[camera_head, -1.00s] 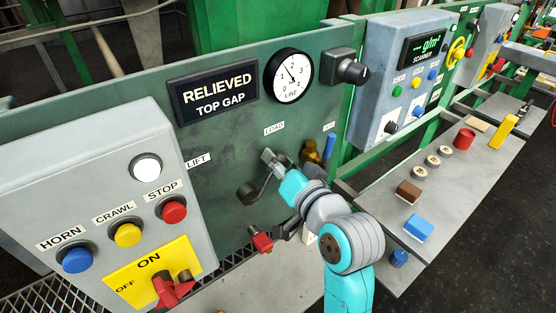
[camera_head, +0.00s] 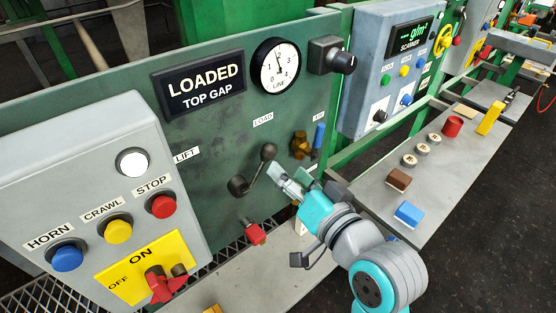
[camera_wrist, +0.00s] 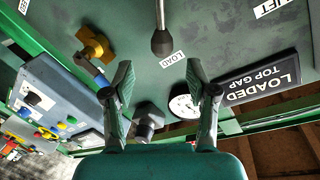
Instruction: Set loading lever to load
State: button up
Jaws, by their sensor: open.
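The loading lever (camera_head: 254,170) is a dark rod with a round black knob (camera_head: 268,152), mounted on the green panel. It points up and right from its hub, toward the LOAD label (camera_head: 263,119). The sign (camera_head: 203,86) above reads LOADED, TOP GAP. My gripper (camera_head: 287,180) is open and empty, just below and right of the knob and apart from it. In the wrist view the knob (camera_wrist: 163,42) lies beyond the spread fingertips of my gripper (camera_wrist: 160,82), near the LOAD label (camera_wrist: 172,60).
A brass valve with a blue handle (camera_head: 319,134) is close right of the lever. A red-handled part (camera_head: 254,234) sits below it. The grey button box (camera_head: 90,180) stands at left. A dial (camera_head: 276,66) and black knob (camera_head: 343,62) are above. A bench (camera_head: 440,170) holds small items.

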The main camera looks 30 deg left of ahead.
jog(key=v, duration=0.3)
jog(key=shift+s+d, duration=0.1)
jog(key=shift+d, duration=0.15)
jog(key=s+d+f+m+t+h, duration=0.3)
jog(key=d+f+h, duration=0.1)
jog(key=d+f, duration=0.65)
jog(key=s+d+f+m+t+h, duration=0.3)
jog(key=d+f+h, duration=0.1)
jog(key=d+f, duration=0.65)
jog(key=s+d+f+h, duration=0.1)
jog(key=s+d+h, duration=0.1)
jog(key=s, duration=0.6)
jog(key=s+d+f+n+h, duration=0.1)
jog(key=s+d+h, duration=0.1)
jog(key=s+d, duration=0.3)
jog(key=s+d+f+h, duration=0.1)
jog(key=s+d, duration=0.3)
jog(key=s, duration=0.7)
jog(key=shift+f+h, duration=0.25)
jog(key=shift+h, duration=0.25)
jog(key=shift+s, duration=0.1)
